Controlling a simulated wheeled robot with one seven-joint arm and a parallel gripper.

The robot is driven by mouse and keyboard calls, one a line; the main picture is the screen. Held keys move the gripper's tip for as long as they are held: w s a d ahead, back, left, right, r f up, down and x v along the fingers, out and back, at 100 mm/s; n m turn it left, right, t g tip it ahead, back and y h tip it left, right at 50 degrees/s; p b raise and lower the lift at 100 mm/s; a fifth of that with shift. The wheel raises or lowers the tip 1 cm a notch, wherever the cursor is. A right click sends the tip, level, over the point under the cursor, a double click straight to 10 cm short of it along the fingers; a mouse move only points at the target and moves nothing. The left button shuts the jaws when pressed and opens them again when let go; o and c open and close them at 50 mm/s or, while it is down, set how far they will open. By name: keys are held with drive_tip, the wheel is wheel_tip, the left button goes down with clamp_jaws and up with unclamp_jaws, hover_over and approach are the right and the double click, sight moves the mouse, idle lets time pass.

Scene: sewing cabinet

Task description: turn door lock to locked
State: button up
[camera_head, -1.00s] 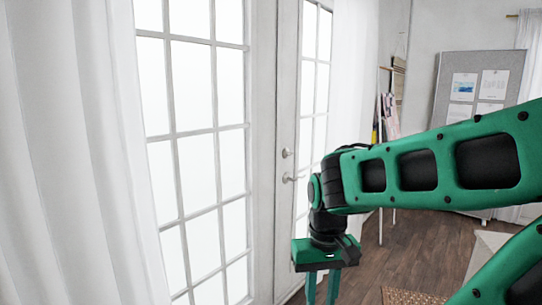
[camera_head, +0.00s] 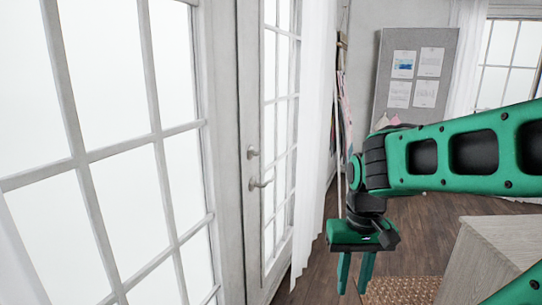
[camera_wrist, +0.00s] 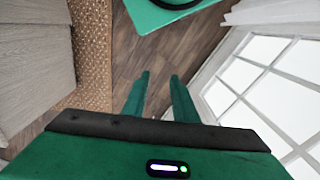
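The door lock (camera_head: 252,152) is a small round metal knob on the white frame of the glass-paned door (camera_head: 251,215). A lever handle (camera_head: 261,183) sits just below it. The lock's turn position is too small to tell. My gripper (camera_head: 352,290) hangs pointing down, to the right of the lock and lower in the picture, apart from the door. Its two green fingers are parted with nothing between them; they also show in the wrist view (camera_wrist: 161,85) above the floor. The lock is not visible in the wrist view.
White curtains (camera_head: 312,150) hang right of the door. A wooden cabinet (camera_head: 490,250) stands at the lower right beside a woven rug (camera_head: 400,290). A grey pinboard (camera_head: 415,75) stands at the back. Bare wood floor (camera_head: 425,215) lies between.

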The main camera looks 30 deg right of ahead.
drive_tip(key=w+a+f+t+y, duration=0.1)
drive_tip(key=w+f+y, duration=0.15)
drive_tip(key=w, duration=1.05)
drive_tip(key=w+f+t+y, duration=0.15)
drive_tip(key=w+f, duration=0.25)
drive_tip(key=w, duration=0.8)
drive_tip(key=w+a+f+t+y, duration=0.15)
drive_tip(key=w+f, duration=0.25)
drive_tip(key=w, duration=0.9)
drive_tip(key=m+t+y, duration=0.5)
drive_tip(key=t, duration=0.6)
approach(257, 154)
drive_tip(key=w+d+x, duration=0.1)
drive_tip(key=x, duration=0.7)
drive_tip(key=shift+w+f, duration=0.25)
drive_tip(key=shift+f, duration=0.1)
